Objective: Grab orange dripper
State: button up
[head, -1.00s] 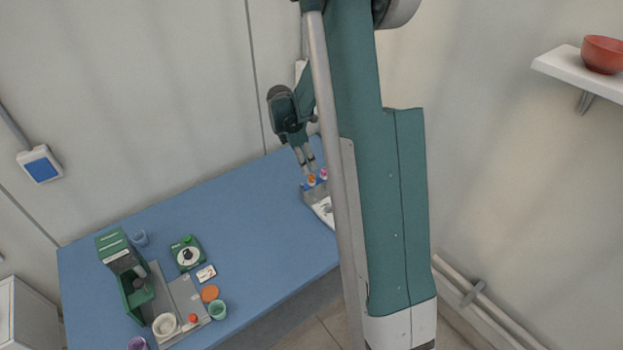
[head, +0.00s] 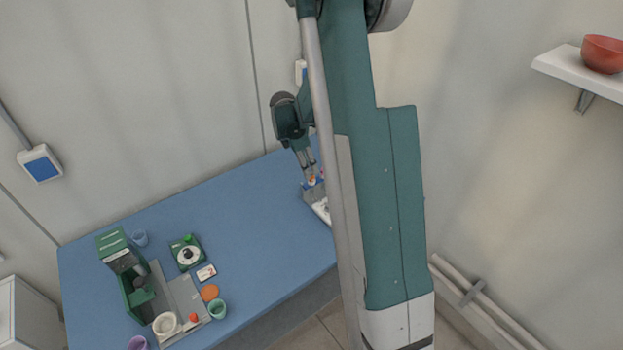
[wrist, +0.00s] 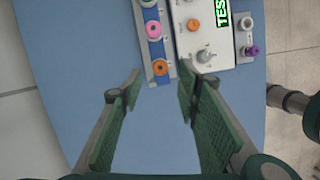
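The orange dripper (wrist: 161,68) shows as an orange ring at the near end of a blue rack (wrist: 156,48) in the wrist view. A pink dripper (wrist: 153,29) stands farther along the same rack. My gripper (wrist: 160,75) is open and empty, and the orange dripper shows between its fingertips. I cannot tell whether the fingertips are down at its height. In the head view my gripper (head: 309,173) is just above the orange dripper (head: 312,181) at the table's far right end. My arm hides part of the rack there.
A white device (wrist: 205,45) with a green "TEST" display and a lever stands right beside the rack. A small purple-topped item (wrist: 250,50) is beyond it. The blue table (head: 235,215) is clear in the middle. A green dial box (head: 187,252) and several cups stand at left.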

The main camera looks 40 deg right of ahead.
aim_at(312, 179)
jog(key=shift+p+x, duration=0.3)
jog(key=shift+x, duration=2.3)
jog(key=shift+d, duration=0.15)
jog(key=shift+c, duration=0.6)
jog(key=c, duration=0.7)
